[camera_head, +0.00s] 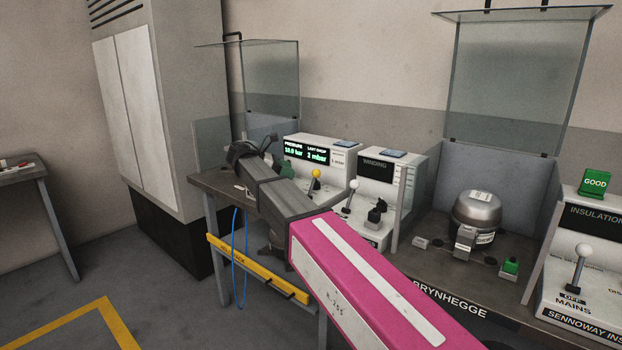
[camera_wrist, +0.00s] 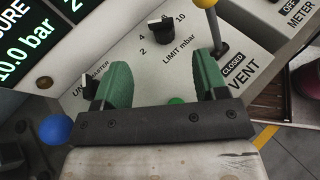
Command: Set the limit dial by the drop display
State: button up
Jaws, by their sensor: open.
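The limit dial (camera_wrist: 160,29) is a black knob with a white mark on a pale panel, labelled LIMIT mbar, with 2, 4 and 10 around it. I cannot tell its exact setting. My gripper (camera_wrist: 161,65) is open and empty, its green fingers apart over the panel. The dial lies beyond the fingertips, not between them. In the head view the drop display (camera_head: 317,154) reads LAST DROP 2 mbar beside PRESSURE 10.0 bar. The wrist view cuts the display (camera_wrist: 28,38) off. My arm hides the dial in the head view.
A yellow-balled VENT lever (camera_wrist: 215,30), marked CLOSED, stands right of the dial. A blue ball (camera_wrist: 56,130) and another black knob (camera_wrist: 95,155) are at left. The winding tester (camera_head: 378,166) stands right of the display unit. A compressor (camera_head: 477,212) sits farther right.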

aim_at(316, 183)
jog(key=x, duration=0.9)
jog(key=shift+w+d+f, duration=0.1)
jog(key=shift+d+f, duration=0.05)
jog(key=shift+d, duration=0.1)
jog(key=shift+c, duration=0.3)
jog(key=c, duration=0.9)
